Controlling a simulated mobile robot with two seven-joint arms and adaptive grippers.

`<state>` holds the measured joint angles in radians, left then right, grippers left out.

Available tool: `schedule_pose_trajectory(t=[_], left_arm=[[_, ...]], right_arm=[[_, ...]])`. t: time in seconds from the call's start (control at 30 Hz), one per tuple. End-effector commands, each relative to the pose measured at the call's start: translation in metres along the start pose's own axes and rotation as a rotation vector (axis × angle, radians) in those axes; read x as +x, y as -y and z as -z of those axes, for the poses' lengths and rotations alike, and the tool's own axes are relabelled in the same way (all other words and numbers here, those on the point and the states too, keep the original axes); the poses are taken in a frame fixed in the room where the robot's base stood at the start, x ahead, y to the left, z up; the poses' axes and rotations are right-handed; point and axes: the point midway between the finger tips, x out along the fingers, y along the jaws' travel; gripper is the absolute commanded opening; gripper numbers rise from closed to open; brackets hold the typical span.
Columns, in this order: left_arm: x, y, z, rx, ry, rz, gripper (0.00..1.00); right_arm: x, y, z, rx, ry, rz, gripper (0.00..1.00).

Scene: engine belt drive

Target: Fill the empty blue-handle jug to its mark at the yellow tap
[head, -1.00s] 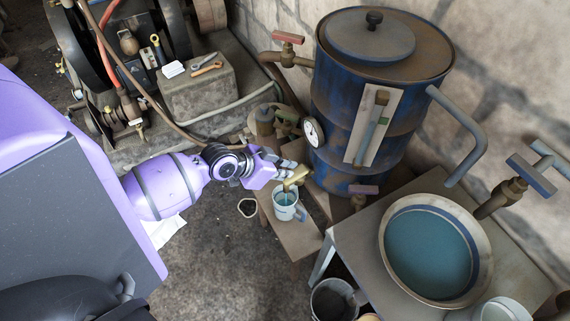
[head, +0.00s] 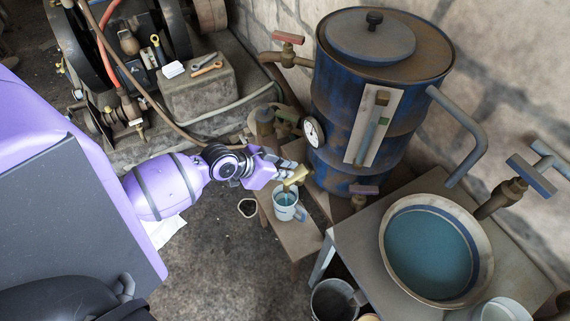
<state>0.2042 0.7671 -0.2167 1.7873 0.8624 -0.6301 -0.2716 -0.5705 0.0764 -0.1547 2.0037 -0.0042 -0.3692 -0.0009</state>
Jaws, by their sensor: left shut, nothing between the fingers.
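A pale jug (head: 285,207) with a blue handle on its right side stands upright on a small low wooden stand. Teal liquid shows inside it; its exact level against a mark is too small to read. The yellow tap handle (head: 297,176) is just above the jug's rim and hides part of the tap below. My left gripper (head: 287,170) is shut and empty, its fingertips at the yellow handle; I cannot tell whether they touch. My right gripper is not in view.
A blue drum (head: 337,112) with a gauge (head: 314,132) stands behind the jug. A table to the right holds a wide basin (head: 388,250) of teal liquid. A bucket (head: 333,299) is on the floor. The floor left of the stand is mostly clear.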

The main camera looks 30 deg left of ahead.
Motion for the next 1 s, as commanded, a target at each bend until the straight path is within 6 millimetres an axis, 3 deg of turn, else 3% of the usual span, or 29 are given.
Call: schedule_pose_trajectory(t=[1.0], left_arm=[[0.0002, -0.0002, -0.0005, 0.000, 0.001, 0.000, 0.00]], right_arm=[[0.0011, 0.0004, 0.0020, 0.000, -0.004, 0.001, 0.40]])
